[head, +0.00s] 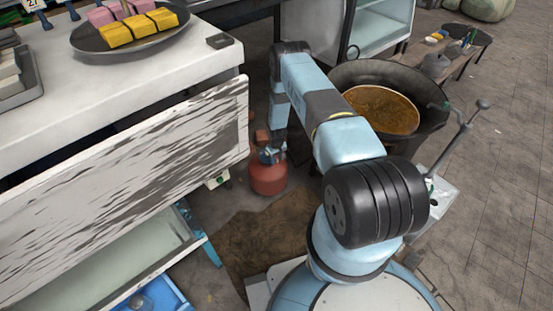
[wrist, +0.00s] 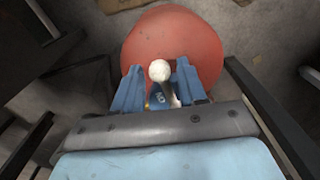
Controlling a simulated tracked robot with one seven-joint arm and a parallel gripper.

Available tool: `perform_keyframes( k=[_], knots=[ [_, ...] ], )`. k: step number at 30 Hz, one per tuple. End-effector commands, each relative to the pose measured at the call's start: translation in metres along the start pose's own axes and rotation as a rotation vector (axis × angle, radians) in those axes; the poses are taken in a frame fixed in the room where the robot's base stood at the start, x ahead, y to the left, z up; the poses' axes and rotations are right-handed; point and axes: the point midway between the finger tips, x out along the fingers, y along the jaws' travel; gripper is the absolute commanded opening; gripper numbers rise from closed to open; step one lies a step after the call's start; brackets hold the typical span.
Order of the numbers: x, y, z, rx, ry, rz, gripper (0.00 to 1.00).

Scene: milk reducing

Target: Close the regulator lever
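The red gas cylinder (head: 268,178) stands on the floor beside the counter, and its rounded red top shows in the wrist view (wrist: 195,38). In the wrist view a small regulator fitting with a pale round knob (wrist: 159,71) sits over the cylinder top; I cannot tell the lever's exact position. My gripper (wrist: 159,84) is above the cylinder, its two blue fingers apart, one on each side of the knob. No clear contact with the knob shows. In the head view my gripper (head: 271,153) is small and partly mixed with the fitting.
The white counter (head: 170,70) with its scratched front panel is left of the cylinder. A large dark pot (head: 345,80) with orange-brown liquid stands to the right, near my arm. A brown mat (head: 255,232) lies in front. Dark bars (wrist: 265,110) flank the wrist view.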

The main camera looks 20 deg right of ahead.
Motion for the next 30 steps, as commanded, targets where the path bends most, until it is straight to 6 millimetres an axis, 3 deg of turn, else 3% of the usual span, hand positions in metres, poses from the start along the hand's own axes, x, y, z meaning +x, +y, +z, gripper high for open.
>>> perform_keyframes(
  k=[2, 12, 30],
  knots=[
    [-0.0001, 0.0, 0.0, 0.0, 0.0, 0.0, 0.34],
    [-0.0001, 0.0, 0.0001, 0.0, 0.0, 0.0, 0.01],
    [-0.0001, -0.0024, 0.0006, 0.027, -0.001, 0.0, 0.0]
  ],
)
